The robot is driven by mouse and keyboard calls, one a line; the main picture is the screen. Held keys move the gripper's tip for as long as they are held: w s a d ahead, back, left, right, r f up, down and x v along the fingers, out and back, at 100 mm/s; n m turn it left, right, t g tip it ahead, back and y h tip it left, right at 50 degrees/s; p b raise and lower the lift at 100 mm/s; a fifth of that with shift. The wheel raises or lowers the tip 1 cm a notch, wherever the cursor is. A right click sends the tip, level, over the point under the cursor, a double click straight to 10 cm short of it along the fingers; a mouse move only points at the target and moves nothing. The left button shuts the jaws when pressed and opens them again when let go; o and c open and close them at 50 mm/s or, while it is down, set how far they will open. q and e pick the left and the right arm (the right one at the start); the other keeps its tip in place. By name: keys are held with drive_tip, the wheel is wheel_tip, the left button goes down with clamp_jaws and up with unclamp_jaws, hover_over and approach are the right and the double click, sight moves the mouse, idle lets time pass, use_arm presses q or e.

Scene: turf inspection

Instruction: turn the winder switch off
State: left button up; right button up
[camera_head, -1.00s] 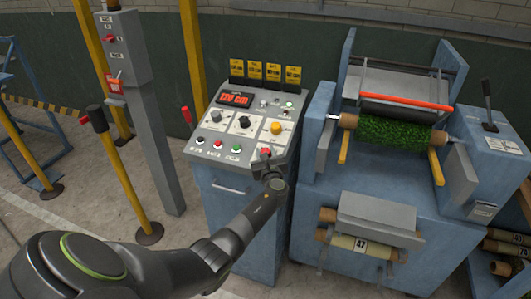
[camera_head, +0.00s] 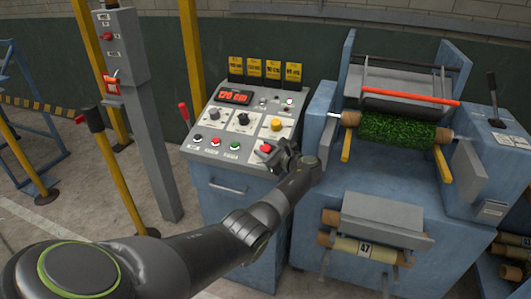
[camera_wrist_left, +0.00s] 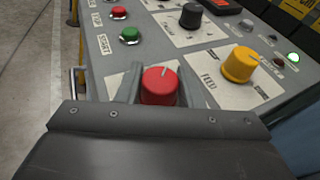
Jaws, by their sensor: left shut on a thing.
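The control panel (camera_head: 215,158) slopes at centre left. A red rotary knob (camera_head: 266,148) sits at its lower right corner. In the left wrist view the same red knob (camera_wrist_left: 158,88) stands between my two fingers, with a pale pointer line on top angled slightly right. Its label is hidden, so I cannot read whether it is the winder switch. My left gripper (camera_head: 270,154) is shut on this knob, with the fingers on either side (camera_wrist_left: 158,78). The lower part of the knob is hidden behind the gripper body. My right gripper is not in view.
A yellow knob (camera_head: 276,124) and black knobs (camera_head: 243,118) sit close by, with small buttons to the left. A green lamp (camera_head: 289,101) glows. The blue winder machine (camera_head: 330,185) with a green turf roll (camera_head: 395,131) stands right. A grey post (camera_head: 150,150) stands left.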

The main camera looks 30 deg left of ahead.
use_arm(q)
drive_tip(key=shift+r, duration=0.1)
idle(0.3)
drive_tip(key=o, duration=1)
drive_tip(key=shift+c, duration=0.2)
drive_tip(key=shift+d, duration=0.1)
drive_tip(key=b+v, duration=0.2)
drive_tip(key=v, duration=1.5)
